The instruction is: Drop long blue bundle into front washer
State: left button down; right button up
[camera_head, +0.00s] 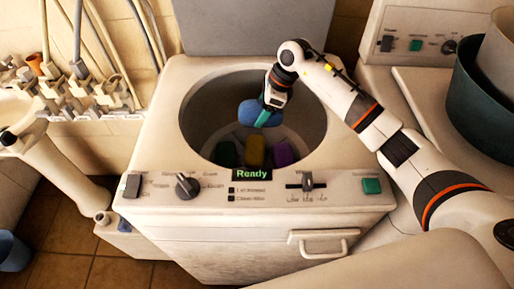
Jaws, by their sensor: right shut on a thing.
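The front washer (160,150) stands in the middle of the head view with its grey lid (250,25) raised and its round drum open. My right gripper (267,112) reaches in from the right and is over the drum opening. It is shut on the long blue bundle (247,112), which hangs within the outline of the opening. Part of the bundle is hidden by the fingers. Green (227,153), yellow (255,151) and purple (284,153) bundles lie at the bottom of the drum. My left gripper is not in view.
The washer's front panel carries a knob (187,186), a slider and a lit "Ready" display (252,173). A second machine (420,45) with a dark green tub (475,95) stands at the right. Pipes and taps (80,90) line the left wall. A blue bucket (12,252) stands on the floor.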

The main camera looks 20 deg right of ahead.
jog(key=o, duration=1.2)
jog(key=shift+c, duration=0.2)
jog(key=shift+r, duration=0.15)
jog(key=b+v, duration=0.2)
jog(key=v, duration=0.9)
jog(key=shift+r, duration=0.4)
jog(key=shift+s, duration=0.1)
